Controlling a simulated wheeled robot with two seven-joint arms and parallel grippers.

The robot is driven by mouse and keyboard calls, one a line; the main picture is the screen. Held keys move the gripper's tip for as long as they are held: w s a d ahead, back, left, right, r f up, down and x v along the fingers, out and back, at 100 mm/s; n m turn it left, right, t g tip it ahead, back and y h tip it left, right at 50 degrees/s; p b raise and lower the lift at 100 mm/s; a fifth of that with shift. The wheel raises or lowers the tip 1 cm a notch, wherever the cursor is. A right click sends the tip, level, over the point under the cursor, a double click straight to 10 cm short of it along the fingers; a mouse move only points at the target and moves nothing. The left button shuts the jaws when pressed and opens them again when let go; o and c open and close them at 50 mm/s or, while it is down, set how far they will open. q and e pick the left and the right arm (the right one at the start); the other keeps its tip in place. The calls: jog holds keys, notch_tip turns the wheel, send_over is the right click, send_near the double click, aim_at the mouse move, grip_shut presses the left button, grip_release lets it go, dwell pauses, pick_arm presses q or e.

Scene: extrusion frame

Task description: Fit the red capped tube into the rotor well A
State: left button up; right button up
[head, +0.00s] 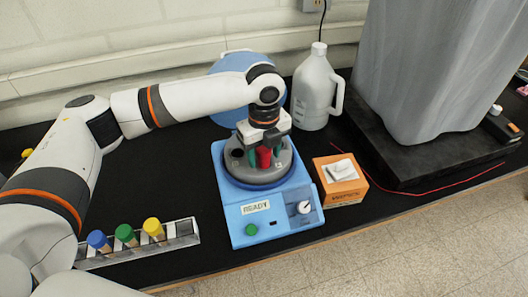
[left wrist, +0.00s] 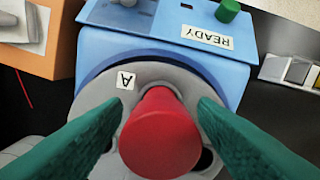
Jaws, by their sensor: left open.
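The red capped tube (head: 263,158) is at the grey rotor (head: 238,171) of the blue centrifuge. Its red cap fills the middle of the left wrist view (left wrist: 160,135), right beside the label A (left wrist: 125,80), and covers the well there. I cannot tell how deep the tube sits. My left gripper (head: 265,150) is over the rotor with its green fingers on either side of the cap. In the left wrist view my left gripper (left wrist: 160,108) is open, with gaps showing beside the cap. My right gripper is not in view.
The centrifuge lid (head: 228,62) stands open behind. A rack (head: 183,231) with blue, green and yellow capped tubes lies at front left. An orange box (head: 342,190) is right of the centrifuge, and a grey jug (head: 312,95) behind it.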

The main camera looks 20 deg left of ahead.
pick_arm(q)
notch_tip(320, 180, up, 12)
jog(key=b, duration=0.2)
jog(key=shift+b, duration=0.4)
